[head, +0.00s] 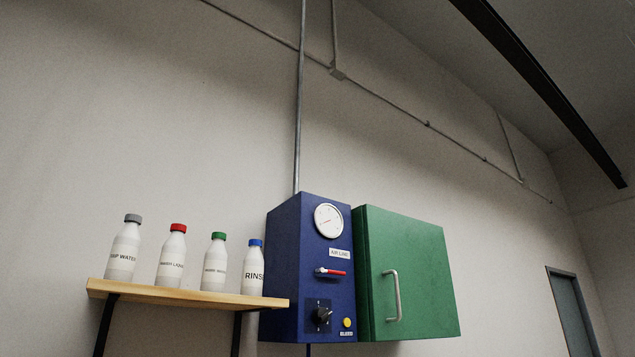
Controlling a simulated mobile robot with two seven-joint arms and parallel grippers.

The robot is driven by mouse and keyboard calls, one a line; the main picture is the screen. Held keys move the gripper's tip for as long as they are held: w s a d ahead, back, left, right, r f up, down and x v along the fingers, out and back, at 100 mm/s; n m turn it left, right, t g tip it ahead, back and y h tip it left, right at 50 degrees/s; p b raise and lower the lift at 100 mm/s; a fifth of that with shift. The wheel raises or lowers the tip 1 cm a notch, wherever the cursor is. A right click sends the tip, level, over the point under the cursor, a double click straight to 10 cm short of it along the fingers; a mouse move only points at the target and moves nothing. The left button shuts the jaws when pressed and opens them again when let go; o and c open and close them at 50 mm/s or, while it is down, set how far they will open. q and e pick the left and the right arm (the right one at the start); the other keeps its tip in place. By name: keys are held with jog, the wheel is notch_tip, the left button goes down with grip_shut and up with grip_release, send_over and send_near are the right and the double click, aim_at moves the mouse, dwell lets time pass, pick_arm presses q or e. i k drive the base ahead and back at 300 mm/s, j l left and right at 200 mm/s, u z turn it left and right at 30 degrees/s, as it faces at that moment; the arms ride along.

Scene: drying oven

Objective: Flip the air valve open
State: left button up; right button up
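The air valve is a red lever (333,272) on the front of a blue control box (284,265). The lever lies about horizontal, with its pale pivot end at the left. A label that seems to read "AIR LINE" (340,254) is above it, and a round white gauge (328,221) with a red needle is at the top. A black knob (322,315) and a yellow button (347,323) are below the lever. Neither of my grippers shows in the head view.
A green cabinet door (420,270) with a metal handle (392,295) stands right of the blue box. A wooden shelf (190,294) at left holds several white bottles with coloured caps, its right end close to the box. A grey pipe (299,110) rises from the box.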

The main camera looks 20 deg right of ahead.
aim_at(319, 271)
jog(key=k+j+z, duration=0.1)
jog(key=k+z, duration=0.55)
jog(key=k, duration=0.15)
jog(key=i+l+u, duration=0.1)
jog(key=u, duration=0.6)
jog(key=i+l+u, duration=0.1)
jog(key=l+u, duration=0.15)
jog(key=l, duration=0.2)
jog(key=l+u, duration=0.3)
jog(key=l, duration=0.15)
jog(key=l+u, duration=0.2)
jog(key=l, duration=2.2)
jog(key=i+u, duration=0.05)
jog(key=i, duration=0.05)
